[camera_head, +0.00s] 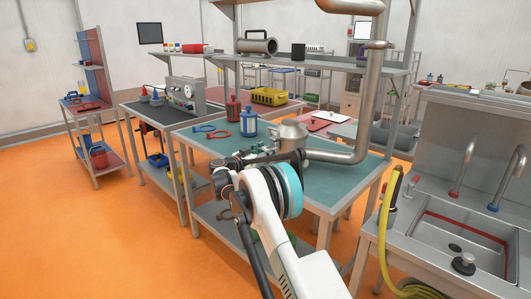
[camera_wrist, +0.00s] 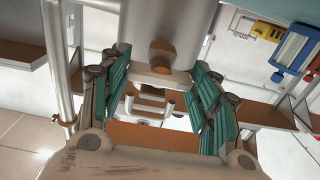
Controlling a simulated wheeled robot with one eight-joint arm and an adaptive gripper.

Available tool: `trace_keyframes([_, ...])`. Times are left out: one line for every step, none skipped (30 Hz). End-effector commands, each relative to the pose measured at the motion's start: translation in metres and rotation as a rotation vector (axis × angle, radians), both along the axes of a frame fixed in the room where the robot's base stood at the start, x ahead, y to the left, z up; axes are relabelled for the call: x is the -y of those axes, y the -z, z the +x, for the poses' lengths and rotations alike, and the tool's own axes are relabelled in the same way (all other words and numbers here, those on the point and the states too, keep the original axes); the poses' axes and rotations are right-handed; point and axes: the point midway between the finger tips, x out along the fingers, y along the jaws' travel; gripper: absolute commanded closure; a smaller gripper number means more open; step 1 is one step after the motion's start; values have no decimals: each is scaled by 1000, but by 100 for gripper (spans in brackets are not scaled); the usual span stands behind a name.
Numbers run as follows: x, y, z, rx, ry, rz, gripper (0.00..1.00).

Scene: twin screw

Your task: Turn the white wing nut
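In the wrist view, a pale bar that looks like the white wing nut (camera_wrist: 161,76) lies across a brown round stem on a grey metal cylinder (camera_wrist: 162,22). My gripper (camera_wrist: 160,68) has its two teal-padded fingers spread, one on each side of the bar. The bar's ends are close to the fingertips; I cannot tell if they touch. In the head view, my gripper (camera_head: 243,158) is over the green-topped table (camera_head: 335,180), beside the grey metal vessel (camera_head: 291,133). My wrist hides part of it, and the wing nut cannot be made out there.
A thick metal pipe (camera_head: 366,85) runs down and across the table by the vessel. A blue-and-white container (camera_head: 249,123) and a red bottle (camera_head: 233,108) stand behind my gripper. A sink (camera_head: 465,238) with a yellow hose (camera_head: 389,205) is at right.

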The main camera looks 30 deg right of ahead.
Motion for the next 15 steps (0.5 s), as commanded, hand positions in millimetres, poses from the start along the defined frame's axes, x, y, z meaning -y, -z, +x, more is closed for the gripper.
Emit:
trace_keyframes([0, 0, 0, 0, -1, 0, 67])
trace_keyframes([0, 0, 0, 1, -1, 0, 67])
trace_keyframes([0, 0, 0, 3, -1, 1, 67])
trace_keyframes([0, 0, 0, 5, -1, 2, 67])
trace_keyframes([0, 0, 0, 8, -1, 3, 67])
trace_keyframes([0, 0, 0, 13, -1, 5, 67])
trace_keyframes([0, 0, 0, 19, -1, 7, 67])
trace_keyframes([0, 0, 0, 26, -1, 10, 67])
trace_keyframes([0, -1, 0, 39, -1, 14, 67])
trace_keyframes([0, -1, 0, 50, -1, 18, 67])
trace_keyframes([0, -1, 0, 63, -1, 23, 67])
trace_keyframes([0, -1, 0, 83, -1, 30, 67])
trace_keyframes([0, -1, 0, 100, -1, 36, 67])
trace_keyframes([0, -1, 0, 117, -1, 42, 67])
trace_keyframes([0, -1, 0, 144, -1, 52, 67])
